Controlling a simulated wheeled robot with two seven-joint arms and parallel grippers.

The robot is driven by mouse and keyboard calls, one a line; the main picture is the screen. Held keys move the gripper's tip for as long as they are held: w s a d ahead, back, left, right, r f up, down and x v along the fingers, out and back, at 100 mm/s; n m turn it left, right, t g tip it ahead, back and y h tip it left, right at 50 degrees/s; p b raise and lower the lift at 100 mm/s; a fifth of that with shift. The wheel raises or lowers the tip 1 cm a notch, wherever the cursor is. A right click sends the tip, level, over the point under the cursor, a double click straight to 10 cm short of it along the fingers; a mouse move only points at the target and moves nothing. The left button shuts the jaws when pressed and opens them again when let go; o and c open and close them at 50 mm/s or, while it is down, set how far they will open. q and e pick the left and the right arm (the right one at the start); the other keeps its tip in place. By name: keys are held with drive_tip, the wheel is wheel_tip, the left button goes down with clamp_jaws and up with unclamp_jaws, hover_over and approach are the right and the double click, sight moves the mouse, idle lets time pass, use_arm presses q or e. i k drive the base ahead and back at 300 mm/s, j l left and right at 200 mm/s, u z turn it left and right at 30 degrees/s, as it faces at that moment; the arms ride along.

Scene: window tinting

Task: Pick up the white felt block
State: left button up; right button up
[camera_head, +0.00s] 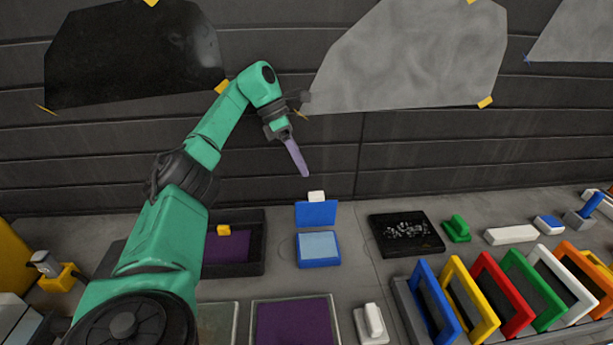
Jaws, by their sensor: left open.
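Several white pieces show, and I cannot tell for certain which is the felt block. A plain long white block (510,234) lies on the bench at the right, beside a green-handled tool. A small white block (316,197) shows at the top edge of the raised blue lid (316,214), its lower part hidden. My left gripper (300,165) is up in front of the dark wall, above the small white block and well apart from it. It is open, pointing down, with a slim lavender finger seen nearly edge-on. I see nothing held. My right gripper is out of view.
A rack of coloured frames (425,300) fills the lower right. Sheets (415,55) hang on the wall.

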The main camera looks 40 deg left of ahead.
sight(370, 328)
drive_tip(key=k+l, duration=0.5)
drive_tip(key=l, duration=0.15)
drive_tip(key=k+l, duration=0.5)
drive_tip(key=l, duration=0.15)
drive_tip(key=k+l, duration=0.5)
drive_tip(key=l, duration=0.15)
